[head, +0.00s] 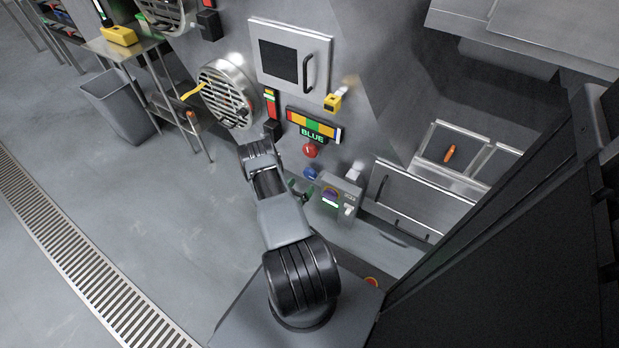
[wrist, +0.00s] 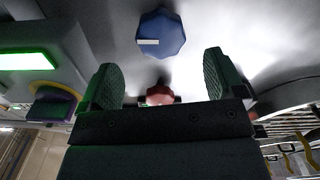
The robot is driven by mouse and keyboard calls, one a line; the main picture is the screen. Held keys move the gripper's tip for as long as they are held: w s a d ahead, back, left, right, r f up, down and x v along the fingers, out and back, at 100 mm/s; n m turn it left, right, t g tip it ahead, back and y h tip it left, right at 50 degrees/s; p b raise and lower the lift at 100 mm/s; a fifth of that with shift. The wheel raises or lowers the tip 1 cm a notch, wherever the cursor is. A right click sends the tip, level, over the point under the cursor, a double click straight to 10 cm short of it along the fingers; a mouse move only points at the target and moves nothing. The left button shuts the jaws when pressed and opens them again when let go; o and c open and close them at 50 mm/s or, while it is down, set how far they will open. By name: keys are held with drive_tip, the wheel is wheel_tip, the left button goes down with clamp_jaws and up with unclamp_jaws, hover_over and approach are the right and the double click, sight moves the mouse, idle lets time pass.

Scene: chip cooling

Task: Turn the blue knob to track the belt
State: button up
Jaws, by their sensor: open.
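The blue knob (wrist: 162,36) shows in the wrist view at top centre, faceted, with a white pointer mark at its left side. In the head view the blue knob (head: 311,173) sits on the grey machine wall below a red knob (head: 310,150). My gripper (wrist: 165,85) is open, with its two ribbed fingers apart and nothing between them touching. The blue knob lies ahead of the fingertips and appears apart from them. In the head view my gripper (head: 300,192) is partly hidden by my arm, just below and left of the blue knob.
A grey control box (head: 338,196) with a purple dial and green display stands right of my gripper. A sign reading BLUE (head: 312,133) is above the knobs. A round grille (head: 228,95) is at left. A grey bin (head: 117,105) stands on the floor; the floor at left is open.

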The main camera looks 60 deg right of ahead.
sight(309, 176)
drive_tip(key=shift+d+b, duration=0.9)
drive_tip(key=shift+d, duration=2.6)
drive_tip(key=shift+c, duration=0.2)
drive_tip(key=c, duration=0.9)
